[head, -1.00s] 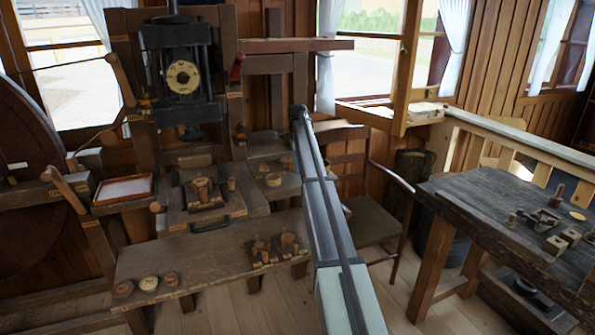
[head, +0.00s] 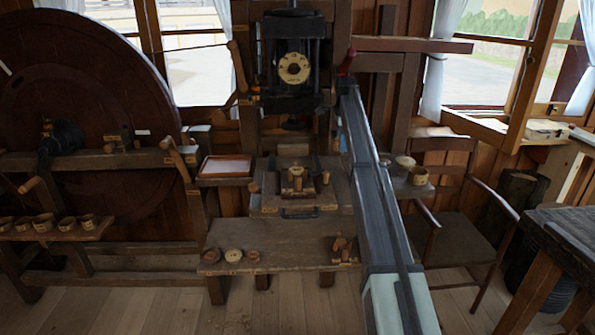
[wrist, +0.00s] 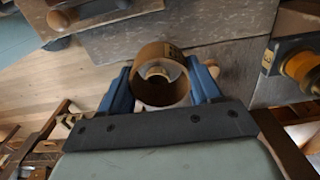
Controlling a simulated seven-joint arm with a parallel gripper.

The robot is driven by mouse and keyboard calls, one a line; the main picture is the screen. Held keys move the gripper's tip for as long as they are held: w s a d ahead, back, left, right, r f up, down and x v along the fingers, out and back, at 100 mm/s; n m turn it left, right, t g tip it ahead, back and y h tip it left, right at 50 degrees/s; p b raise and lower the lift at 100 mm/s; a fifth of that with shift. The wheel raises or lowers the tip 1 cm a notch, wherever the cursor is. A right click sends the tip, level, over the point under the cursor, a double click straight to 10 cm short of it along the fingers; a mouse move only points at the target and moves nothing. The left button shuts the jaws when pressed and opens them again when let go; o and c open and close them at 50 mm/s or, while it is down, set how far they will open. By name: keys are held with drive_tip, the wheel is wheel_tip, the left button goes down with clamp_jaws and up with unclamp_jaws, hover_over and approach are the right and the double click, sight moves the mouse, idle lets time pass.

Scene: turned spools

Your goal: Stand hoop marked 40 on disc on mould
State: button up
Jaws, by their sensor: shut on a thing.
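In the wrist view, my gripper (wrist: 162,78) has its two blue fingers closed on either side of a brown open hoop (wrist: 142,68). The hoop has a small pale tag on its far rim, too small to read. A pale rounded shape shows through its opening; I cannot tell what it is. In the head view, my arm reaches towards the press, and the gripper and hoop cannot be made out. A dark block with a turned wooden piece on it, which may be the mould (head: 297,187), sits on the bed below the press. I cannot tell the disc there.
The press head with a round dial (head: 294,68) hangs above the bed. Three round pieces (head: 233,255) lie on the front bench. Several bowls (head: 43,222) stand at far left. A chair (head: 455,230) is at right.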

drive_tip(key=s+a+r+n, duration=0.1)
drive_tip(key=a+r, duration=0.2)
drive_tip(key=a, duration=0.9)
wheel_tip(320, 180, up, 2)
drive_tip(key=n, duration=1.8)
hover_over(297, 169)
drive_tip(key=shift+n, duration=0.3)
drive_tip(key=shift+s+f, duration=0.15)
drive_tip(key=shift+f, duration=4.65)
drive_tip(key=shift+f, duration=0.25)
drive_tip(key=o, duration=1)
